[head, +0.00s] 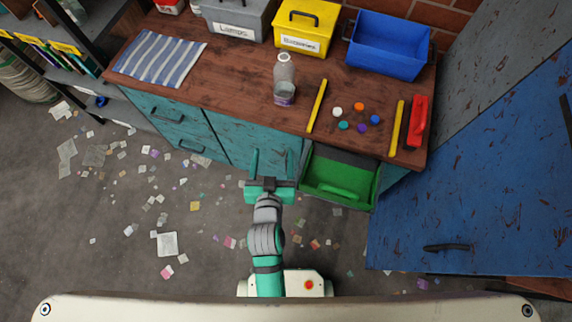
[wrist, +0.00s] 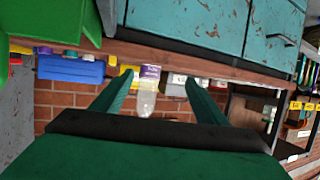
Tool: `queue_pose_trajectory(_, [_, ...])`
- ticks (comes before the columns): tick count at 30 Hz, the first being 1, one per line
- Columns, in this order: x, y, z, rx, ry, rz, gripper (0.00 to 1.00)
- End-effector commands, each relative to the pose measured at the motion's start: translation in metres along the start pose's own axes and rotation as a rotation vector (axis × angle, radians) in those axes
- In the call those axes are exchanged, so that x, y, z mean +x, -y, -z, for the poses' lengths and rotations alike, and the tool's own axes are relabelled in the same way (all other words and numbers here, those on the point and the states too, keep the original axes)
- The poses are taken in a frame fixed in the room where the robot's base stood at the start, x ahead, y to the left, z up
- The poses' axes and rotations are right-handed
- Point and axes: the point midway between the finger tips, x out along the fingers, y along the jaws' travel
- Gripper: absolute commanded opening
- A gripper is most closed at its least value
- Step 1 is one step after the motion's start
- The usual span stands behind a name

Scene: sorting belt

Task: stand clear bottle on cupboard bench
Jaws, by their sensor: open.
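The clear bottle (head: 284,75) stands upright on the wooden bench top (head: 225,75) of the teal cupboard. It has a purple-and-white label near its base. My gripper (head: 270,162) is open and empty in front of the teal cupboard doors, short of the bench's front edge and apart from the bottle. In the wrist view, which looks upside down, the bottle (wrist: 147,98) shows beyond and between the spread fingers of my gripper (wrist: 157,82).
A green drawer (head: 335,195) is pulled out right of my gripper. Grey, yellow (head: 304,25) and blue (head: 388,42) bins line the back. Yellow bars, small coloured discs and a red item (head: 418,120) lie right of the bottle. A striped cloth (head: 160,58) lies left. Scraps litter the floor.

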Motion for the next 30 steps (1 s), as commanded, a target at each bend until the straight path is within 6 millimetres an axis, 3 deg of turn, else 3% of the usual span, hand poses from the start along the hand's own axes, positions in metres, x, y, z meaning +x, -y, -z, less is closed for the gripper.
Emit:
queue_pose_trajectory(1, [-0.016,-0.002,-0.012,-0.002,0.005,0.010,0.67])
queue_pose_trajectory(7, [-0.075,-0.009,-0.035,-0.002,-0.022,0.045,0.67])
queue_pose_trajectory(18, [-0.183,-0.034,-0.040,0.001,-0.085,0.042,0.67])
queue_pose_trajectory(24, [-0.213,-0.043,-0.034,0.000,-0.108,0.027,0.67])
queue_pose_trajectory(30, [-0.217,-0.045,-0.031,-0.002,-0.115,0.024,0.67])
